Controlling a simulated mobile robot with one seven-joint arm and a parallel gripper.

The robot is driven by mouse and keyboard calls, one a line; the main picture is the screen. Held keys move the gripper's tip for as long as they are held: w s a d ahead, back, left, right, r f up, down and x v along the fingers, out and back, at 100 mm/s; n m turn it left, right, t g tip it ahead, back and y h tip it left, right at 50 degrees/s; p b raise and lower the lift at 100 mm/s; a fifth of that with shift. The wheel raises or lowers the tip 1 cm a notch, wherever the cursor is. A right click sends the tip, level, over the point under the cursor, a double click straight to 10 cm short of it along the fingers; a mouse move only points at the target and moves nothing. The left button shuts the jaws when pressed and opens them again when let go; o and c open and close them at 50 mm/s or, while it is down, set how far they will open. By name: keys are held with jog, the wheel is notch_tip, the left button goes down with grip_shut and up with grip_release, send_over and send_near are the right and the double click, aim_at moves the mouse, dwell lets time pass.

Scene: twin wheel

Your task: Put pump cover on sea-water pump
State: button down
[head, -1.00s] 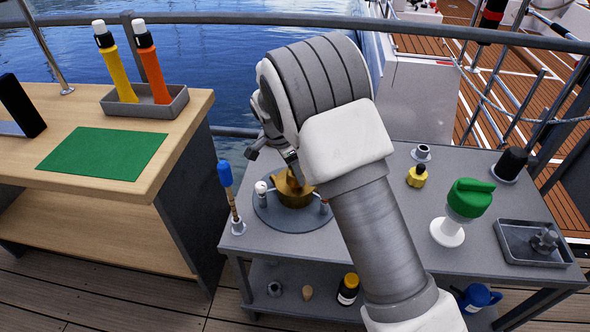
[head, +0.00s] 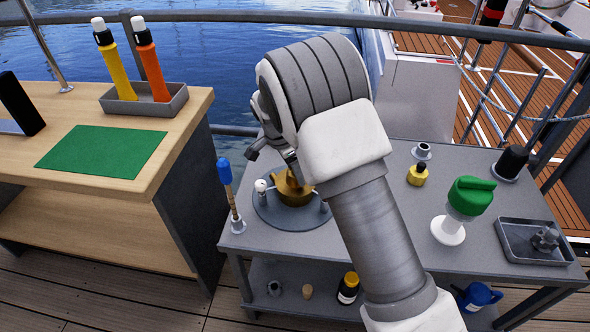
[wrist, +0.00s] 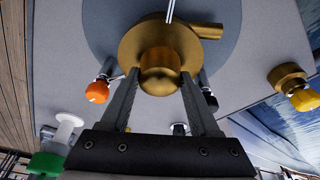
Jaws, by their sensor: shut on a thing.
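The brass pump cover (wrist: 150,42) is a round disc with a knob facing the wrist camera. My gripper (wrist: 160,76) is shut on that knob, one finger on each side. The brass sea-water pump (head: 296,198) stands on a round grey base (head: 272,217) at the left of the grey table. Its side pipe (wrist: 207,31) shows beyond the disc in the wrist view. The cover is over the pump; I cannot tell whether it is fully seated. In the head view, my arm hides much of my gripper (head: 292,176) and the cover.
A blue-handled brush (head: 225,172) stands at the table's left corner. A yellow-capped item (head: 417,174), a green-topped item (head: 470,195) and a grey tray (head: 510,252) are right of my arm.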

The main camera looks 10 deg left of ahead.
jog(key=shift+f, duration=0.15)
jog(key=shift+c, duration=0.2)
grip_release()
